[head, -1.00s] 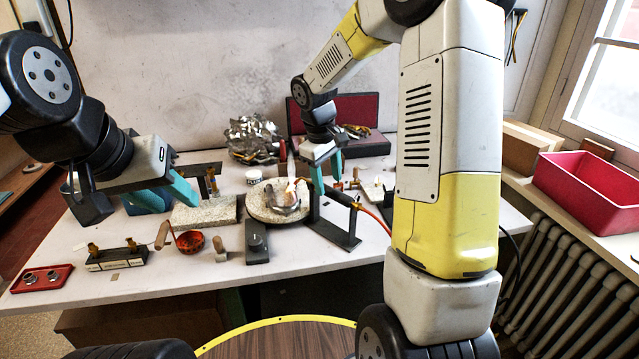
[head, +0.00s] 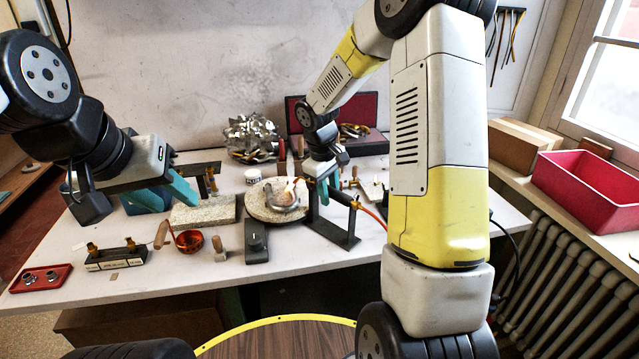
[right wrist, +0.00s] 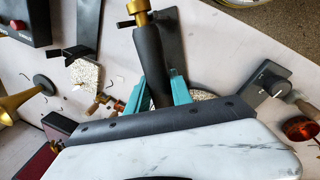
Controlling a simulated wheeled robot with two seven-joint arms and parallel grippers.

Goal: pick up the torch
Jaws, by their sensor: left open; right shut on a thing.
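The torch (head: 341,198) has a dark handle and brass fittings, with a red hose at its end. It lies in a black stand (head: 338,236) right of the round speckled disc. In the right wrist view the torch (right wrist: 152,60) runs between the teal fingers of my right gripper (right wrist: 162,92), which is shut on its handle. My right gripper (head: 328,180) partly hides the torch in the head view; whether it has left the stand I cannot tell. My left gripper (head: 158,197) is open and empty, near a pale speckled block.
The round disc (head: 258,208) bears a curved metal piece. The speckled block (head: 205,214), a copper bowl (head: 189,241), a black box with a knob (head: 256,241) and a red tray (head: 40,278) are on the table. A crumpled silver heap (head: 250,138) is behind.

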